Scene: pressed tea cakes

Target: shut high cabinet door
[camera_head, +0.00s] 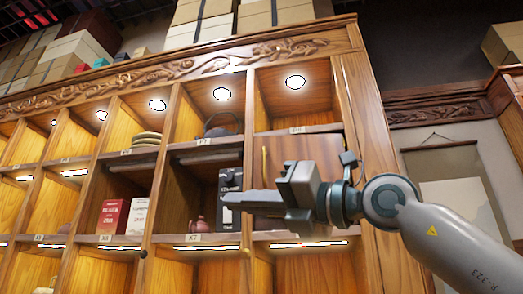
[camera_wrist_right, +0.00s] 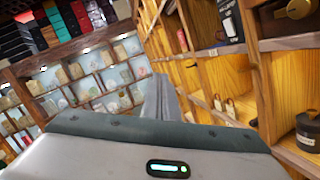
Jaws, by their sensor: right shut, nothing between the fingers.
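The high cabinet door (camera_head: 292,150) is a brown wooden panel with a thin upright brass handle (camera_head: 264,163). It is in the right-hand column of the shelf cabinet, below the top lit compartment. My right forearm and gripper cover its lower part, and I cannot tell how far it stands from its frame. My right gripper (camera_head: 228,200) is shut and empty, pointing left in front of the shelves. My left gripper is not in view.
A black box (camera_head: 229,188) and a small reddish teapot (camera_head: 199,224) stand in the compartment to the left. Red (camera_head: 112,217) and white (camera_head: 138,216) boxes stand further left.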

